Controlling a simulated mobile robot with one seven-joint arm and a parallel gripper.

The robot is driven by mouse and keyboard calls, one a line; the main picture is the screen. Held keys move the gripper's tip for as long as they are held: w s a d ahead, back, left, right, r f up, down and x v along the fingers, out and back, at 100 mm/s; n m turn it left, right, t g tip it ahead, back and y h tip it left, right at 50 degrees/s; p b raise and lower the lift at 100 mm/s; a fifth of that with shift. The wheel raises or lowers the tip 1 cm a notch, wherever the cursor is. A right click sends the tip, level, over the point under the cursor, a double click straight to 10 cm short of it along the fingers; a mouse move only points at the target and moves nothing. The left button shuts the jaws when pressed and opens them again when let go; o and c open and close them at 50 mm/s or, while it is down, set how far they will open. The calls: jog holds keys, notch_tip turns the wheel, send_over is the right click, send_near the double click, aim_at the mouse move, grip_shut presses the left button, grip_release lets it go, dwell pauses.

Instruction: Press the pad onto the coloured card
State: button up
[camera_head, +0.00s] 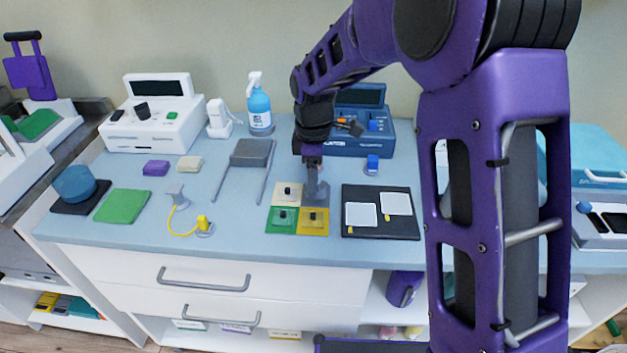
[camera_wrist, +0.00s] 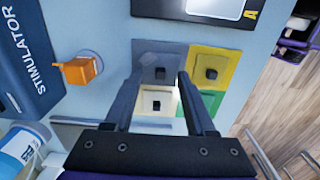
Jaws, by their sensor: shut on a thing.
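A block of four square pads sits on the blue counter, each with a black knob: cream (camera_head: 284,188), grey (camera_head: 324,201), green (camera_head: 277,226) and yellow (camera_head: 319,230). In the wrist view the grey pad (camera_wrist: 152,50) lies between my fingertips, beside the yellow pad (camera_wrist: 222,60); the cream pad (camera_wrist: 147,112) and green pad (camera_wrist: 216,97) are closer to my wrist. My gripper (camera_head: 312,190) points down over the grey pad and is shut on its knob. I cannot tell whether the pad is raised. A dark board holds two white cards (camera_head: 361,216), (camera_head: 396,204) with yellow tabs.
A yellow cable with clips (camera_head: 184,232) and a grey stand (camera_head: 251,153) are left of the pads. A blue stimulator (camera_head: 362,145) and a spray bottle (camera_head: 259,108) stand behind. A green mat (camera_head: 122,206) lies far left. The counter's front edge is near.

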jog(key=shift+f, duration=0.65)
dwell(2.4)
jog(key=shift+p, duration=0.35)
dwell(1.9)
jog(key=o, duration=1.1)
jog(key=shift+o, duration=0.2)
jog(key=shift+r, duration=0.25)
jog(key=shift+r+p, duration=2.85)
jog(key=shift+r, duration=0.5)
